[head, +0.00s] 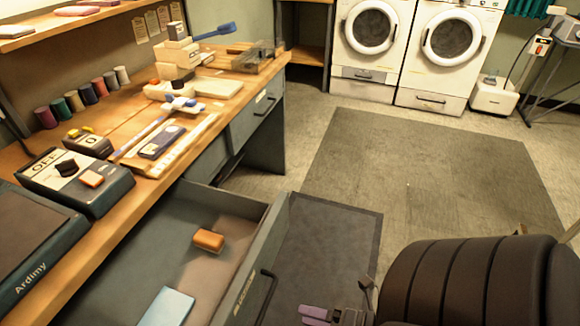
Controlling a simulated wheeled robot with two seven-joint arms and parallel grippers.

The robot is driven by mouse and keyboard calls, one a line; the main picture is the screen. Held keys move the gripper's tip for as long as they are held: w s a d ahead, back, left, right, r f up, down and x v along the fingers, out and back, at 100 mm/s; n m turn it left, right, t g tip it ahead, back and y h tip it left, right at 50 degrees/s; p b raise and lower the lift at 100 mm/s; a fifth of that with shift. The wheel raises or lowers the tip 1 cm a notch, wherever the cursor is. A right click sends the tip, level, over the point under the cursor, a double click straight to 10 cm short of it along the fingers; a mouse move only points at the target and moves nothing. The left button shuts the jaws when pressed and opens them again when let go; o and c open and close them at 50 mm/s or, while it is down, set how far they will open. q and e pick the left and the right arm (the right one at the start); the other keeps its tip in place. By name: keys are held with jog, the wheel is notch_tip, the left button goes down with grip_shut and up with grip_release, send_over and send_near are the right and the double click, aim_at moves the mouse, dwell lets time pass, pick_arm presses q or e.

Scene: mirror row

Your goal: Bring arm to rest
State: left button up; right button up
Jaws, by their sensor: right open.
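My right arm (475,285), thick, dark and ribbed, comes in at the lower right corner. My right gripper (340,303) shows at the bottom edge, partly cut off, with a purple part on its left. It is open, and nothing shows between its fingers. It is to the right of the open drawer (257,258), apart from the drawer's front in the picture. My left arm and left gripper are not in view.
The drawer holds an orange block (208,240) and a pale blue item (167,307). The wooden bench (110,232) carries a switch box (75,180), several spools and tools. White washing machines (447,50) stand at the back. The floor mat (420,165) is clear.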

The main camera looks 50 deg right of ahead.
jog(key=shift+s, duration=0.1)
dwell(0.3)
jog(key=s+f+m+g+h+p, duration=0.1)
jog(key=s+f+m+g+h, duration=0.2)
jog(key=s+f+m+g, duration=0.35)
jog(key=s+f+m+g+h+p, duration=0.1)
jog(key=s+f+m+g+h, duration=0.3)
jog(key=f+m, duration=0.5)
jog(key=s+a+f+m+g, duration=0.2)
jog(key=s+f+m+g, duration=0.2)
jog(key=s, duration=0.6)
jog(key=shift+s+f+g+y+p, duration=0.15)
jog(key=shift+g+y+p, duration=0.2)
jog(key=shift+y, duration=0.05)
